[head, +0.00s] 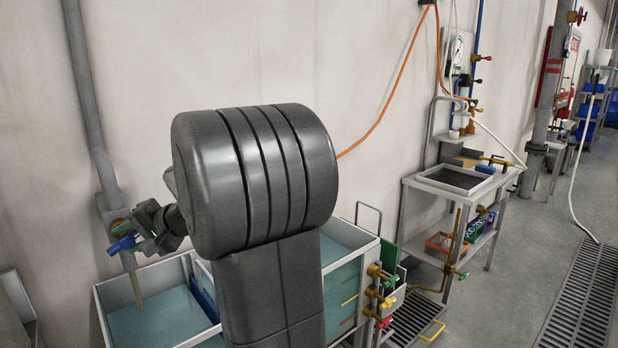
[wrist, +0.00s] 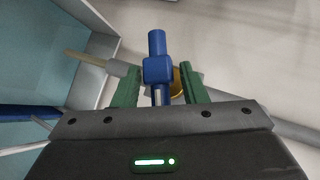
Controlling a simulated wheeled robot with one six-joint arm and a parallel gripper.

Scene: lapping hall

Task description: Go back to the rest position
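My gripper (head: 140,238) is at the left of the head view, beside the wall pipe and above the left basin. In the wrist view my gripper (wrist: 160,88) has its two green fingers spread. A blue handle (wrist: 157,70) stands between the fingers, with a visible gap on each side. The blue handle also shows in the head view (head: 122,243), at the grey fitting on the pipe's lower end. Part of the fitting is hidden behind my gripper. A brass-coloured part (wrist: 177,82) shows behind the handle.
A grey wall pipe (head: 88,100) runs down to the fitting. Basins with teal insides (head: 160,318) stand below my arm. Brass taps (head: 378,290) stick out at their right end. A metal workbench (head: 455,185) stands further right. Open floor (head: 510,260) lies right of it.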

